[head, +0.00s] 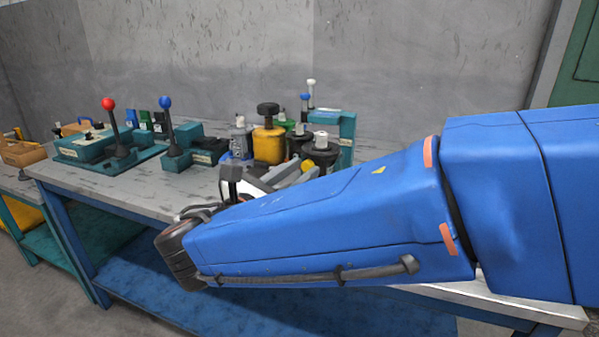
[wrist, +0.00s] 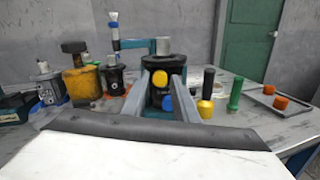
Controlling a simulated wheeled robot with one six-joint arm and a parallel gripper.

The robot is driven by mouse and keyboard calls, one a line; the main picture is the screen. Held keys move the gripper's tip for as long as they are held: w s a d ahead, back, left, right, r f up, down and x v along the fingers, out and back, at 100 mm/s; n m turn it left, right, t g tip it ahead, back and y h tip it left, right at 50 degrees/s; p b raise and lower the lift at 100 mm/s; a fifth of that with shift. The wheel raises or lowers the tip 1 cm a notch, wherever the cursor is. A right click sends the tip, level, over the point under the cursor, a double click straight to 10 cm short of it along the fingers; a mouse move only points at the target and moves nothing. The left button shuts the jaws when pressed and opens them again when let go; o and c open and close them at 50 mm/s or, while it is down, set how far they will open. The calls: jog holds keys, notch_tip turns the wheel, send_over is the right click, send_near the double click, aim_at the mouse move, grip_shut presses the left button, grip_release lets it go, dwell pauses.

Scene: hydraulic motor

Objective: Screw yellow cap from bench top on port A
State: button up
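In the head view the yellow cap (head: 308,166) shows at the fingertips of my gripper (head: 293,179). Right behind it stands the black motor (head: 320,150), upright with a grey shaft on top; the motor also shows in the wrist view (wrist: 176,62). A blue cap (wrist: 167,103) shows on the motor's front, below the yellow cap. Whether the yellow cap touches port A is hidden.
A yellow bottle-like part (wrist: 80,82) and a smaller dark part stand left of the motor. Black-yellow (wrist: 206,92) and green (wrist: 235,94) handled tools stand to its right, with a tray (wrist: 278,102) of orange knobs beyond. A teal stand (head: 347,130) is behind.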

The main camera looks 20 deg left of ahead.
jog(key=shift+s, duration=0.15)
jog(key=shift+v, duration=1.65)
jog(key=shift+a+r, duration=0.1)
jog(key=shift+r, duration=0.05)
jog(key=o, duration=0.5)
jog(key=v, duration=0.6)
jog(key=shift+r, duration=0.2)
